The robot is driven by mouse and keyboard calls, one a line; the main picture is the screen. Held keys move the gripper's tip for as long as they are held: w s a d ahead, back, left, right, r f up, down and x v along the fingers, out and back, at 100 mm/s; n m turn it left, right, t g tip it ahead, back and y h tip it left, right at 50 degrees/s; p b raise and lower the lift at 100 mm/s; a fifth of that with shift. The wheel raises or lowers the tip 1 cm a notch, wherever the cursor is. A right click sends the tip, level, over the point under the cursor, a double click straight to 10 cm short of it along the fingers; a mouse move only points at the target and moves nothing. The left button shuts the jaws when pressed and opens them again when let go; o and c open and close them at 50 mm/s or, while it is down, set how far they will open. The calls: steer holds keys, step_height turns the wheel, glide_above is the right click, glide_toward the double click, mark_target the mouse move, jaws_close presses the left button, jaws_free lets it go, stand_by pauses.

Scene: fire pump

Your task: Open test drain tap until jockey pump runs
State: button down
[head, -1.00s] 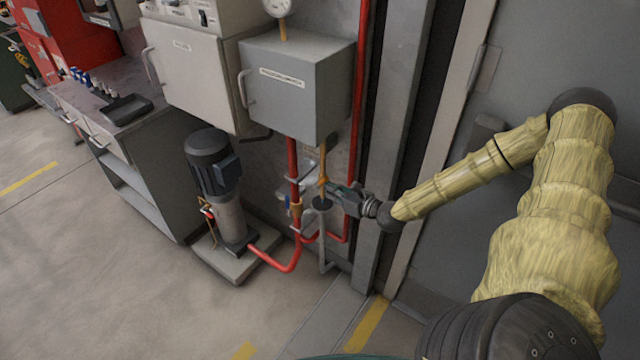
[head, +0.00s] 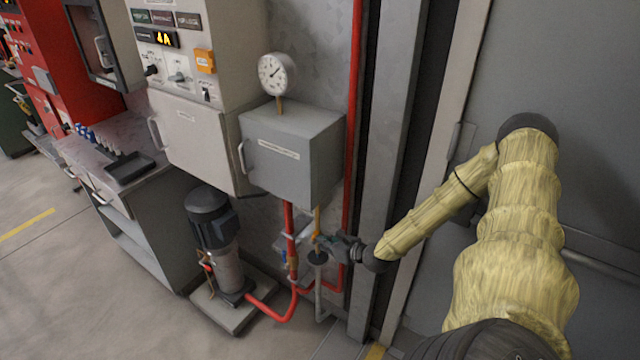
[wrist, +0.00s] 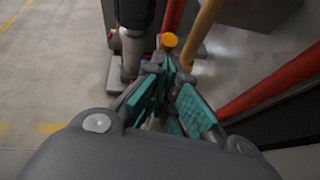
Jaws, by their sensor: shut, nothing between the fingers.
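The jockey pump (head: 212,240), a dark motor on a grey cylinder, stands on a low plinth. A thin brass-yellow pipe (head: 317,218) comes down below the grey box to the spot where my gripper (head: 322,243) is, so the test drain tap is largely hidden in the head view. A dark funnel (head: 318,258) sits just beneath my gripper. In the wrist view, my gripper's teal-padded fingers (wrist: 176,105) are shut with nothing held, and an orange round knob (wrist: 169,41) shows just beyond them, beside the yellow pipe (wrist: 203,33). Contact with the tap cannot be told.
A pressure gauge (head: 277,74) stands on the grey box (head: 292,155). Red pipes (head: 289,222) run close to my gripper. A grey steel column (head: 377,170) stands right of it. Open floor lies front left.

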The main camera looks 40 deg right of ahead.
steer(key=shift+r, duration=0.25)
steer(key=shift+r+p, duration=0.6)
steer(key=shift+r, duration=0.05)
steer(key=shift+f, duration=0.1)
steer(key=f+p+v, duration=0.1)
steer(key=p+v, duration=0.6)
steer(key=v, duration=0.6)
steer(key=shift+s, duration=0.3)
